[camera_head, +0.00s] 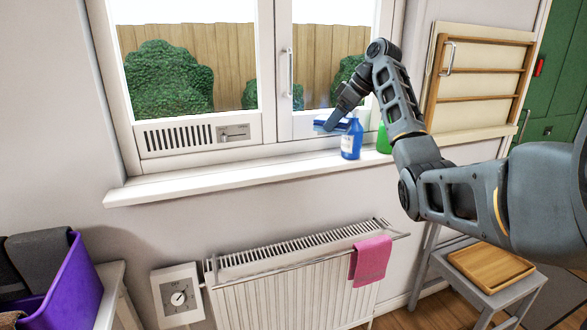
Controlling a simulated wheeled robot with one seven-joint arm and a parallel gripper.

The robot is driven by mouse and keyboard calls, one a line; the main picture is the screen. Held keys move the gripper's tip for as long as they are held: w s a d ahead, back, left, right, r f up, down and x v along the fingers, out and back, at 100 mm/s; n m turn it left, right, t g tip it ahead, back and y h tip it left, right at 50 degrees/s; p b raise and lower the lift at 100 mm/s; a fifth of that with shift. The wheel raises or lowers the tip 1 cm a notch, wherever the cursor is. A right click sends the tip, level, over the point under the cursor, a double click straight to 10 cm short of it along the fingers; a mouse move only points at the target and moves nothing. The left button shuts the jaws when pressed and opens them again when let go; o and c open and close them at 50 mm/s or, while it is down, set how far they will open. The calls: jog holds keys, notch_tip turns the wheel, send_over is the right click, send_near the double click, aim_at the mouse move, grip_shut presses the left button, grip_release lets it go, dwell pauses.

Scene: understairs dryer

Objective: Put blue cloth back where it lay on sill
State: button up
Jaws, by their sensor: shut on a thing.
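The blue cloth (321,123) shows as a small blue patch at my gripper's tip, against the lower part of the right window. My gripper (332,123) is shut on it, pointing down and left. The white sill (230,176) runs below the window. The cloth shows just above the sill's back part, behind and left of the blue bottle (351,141). I cannot tell whether the cloth touches the sill. My gripper and the bottle hide part of this spot.
A green bottle (383,139) stands right of the blue one, partly behind my arm. The sill's left part is clear. Below is a radiator (290,292) with a pink cloth (371,260). A purple basket (72,280) stands lower left; a wooden tray (490,268) lies lower right.

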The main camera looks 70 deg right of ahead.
jog(key=w+a+f, duration=0.1)
jog(key=w+f, duration=0.1)
jog(key=w, duration=0.1)
jog(key=w+a+f+p, duration=0.1)
jog(key=w+f, duration=0.1)
jog(key=w, duration=0.2)
jog(key=w+a+f+p, duration=0.1)
jog(key=w+a+f, duration=0.1)
jog(key=w, duration=0.1)
jog(key=shift+w+a+f, duration=0.1)
jog(key=shift+w+f, duration=0.05)
jog(key=shift+f, duration=0.25)
jog(key=shift+f+p, duration=0.7)
jog(key=shift+f, duration=1.35)
jog(key=o, duration=1)
jog(key=shift+f, duration=0.1)
jog(key=b+v, duration=0.1)
jog(key=v, duration=1.1)
jog(key=shift+b, duration=0.3)
